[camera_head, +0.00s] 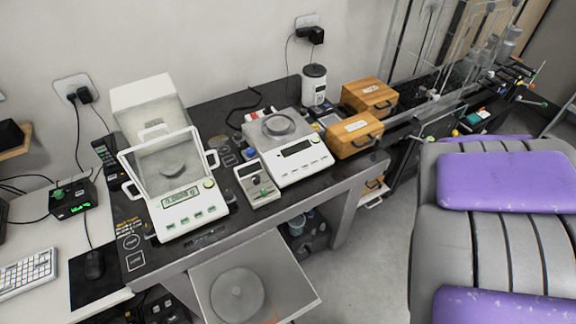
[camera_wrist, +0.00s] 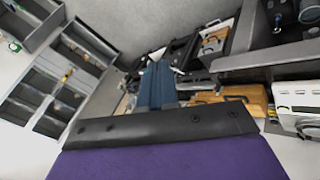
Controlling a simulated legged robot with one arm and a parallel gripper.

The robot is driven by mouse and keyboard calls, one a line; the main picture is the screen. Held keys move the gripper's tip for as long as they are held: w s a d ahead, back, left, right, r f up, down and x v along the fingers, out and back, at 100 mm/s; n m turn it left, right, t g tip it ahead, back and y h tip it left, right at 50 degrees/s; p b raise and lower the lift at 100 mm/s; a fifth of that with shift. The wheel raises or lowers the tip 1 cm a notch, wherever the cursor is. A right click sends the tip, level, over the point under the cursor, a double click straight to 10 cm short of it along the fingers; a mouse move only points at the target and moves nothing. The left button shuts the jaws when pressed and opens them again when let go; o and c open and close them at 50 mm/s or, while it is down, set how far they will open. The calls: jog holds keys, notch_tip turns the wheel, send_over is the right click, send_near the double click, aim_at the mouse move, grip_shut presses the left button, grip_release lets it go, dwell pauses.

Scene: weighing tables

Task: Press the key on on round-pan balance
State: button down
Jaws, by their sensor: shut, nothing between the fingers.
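A white balance with a round metal pan (camera_head: 279,126) stands mid-table in the head view. Its display (camera_head: 297,147) looks dark, and its front keys are too small to read. Part of a white instrument, seemingly this balance, shows at the right edge of the wrist view (camera_wrist: 298,95). A second white balance (camera_head: 181,221) stands to its left, with a shield around its round pan and a lit display. My gripper (camera_wrist: 158,68) shows in the wrist view with its blue fingers together and nothing between them. It is apart from the balance. The head view does not show my gripper.
Two wooden cases (camera_head: 354,136) stand right of the balance, with a white jar (camera_head: 314,85) behind. A small grey device (camera_head: 257,184) sits between the balances. A low plate with a round disc (camera_head: 203,271) juts out below the table front. Open floor (camera_head: 365,255) lies right of it.

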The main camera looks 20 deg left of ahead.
jog(key=w+a+n+t+p, duration=0.2)
jog(key=w+a+n+t, duration=0.15)
jog(key=w, duration=0.65)
jog(key=w+a+f+n+t+y+p, duration=0.1)
jog(key=w+a+f+n+y, duration=0.2)
jog(key=a, duration=0.4)
jog(key=w+a+n+t+y+p, duration=0.1)
jog(key=w+a+n+y, duration=0.15)
jog(key=w+a, duration=0.4)
jog(key=n+g+y+p, duration=0.3)
jog(key=n+g+y, duration=0.2)
jog(key=n+y, duration=0.45)
send_over(285, 175)
jog(key=s+d, duration=0.3)
notch_tip(285, 175, down, 10)
jog(key=shift+d, duration=0.2)
jog(key=shift+f+b, duration=0.1)
jog(key=shift+b, duration=0.2)
jog(key=shift+w+a+f+b, duration=0.3)
jog(key=shift+f+b, duration=0.6)
jog(key=shift+f, duration=0.45)
jog(key=shift+w+a+f+b, duration=0.3)
jog(key=shift+f+b, duration=0.65)
jog(key=shift+f, duration=0.45)
jog(key=shift+w+a+f+b, duration=0.3)
jog(key=shift+f+b, duration=0.6)
jog(key=shift+f, duration=0.45)
jog(key=shift+f, duration=0.2)
jog(key=shift+a+f, duration=0.1)
jog(key=shift+f, duration=0.05)
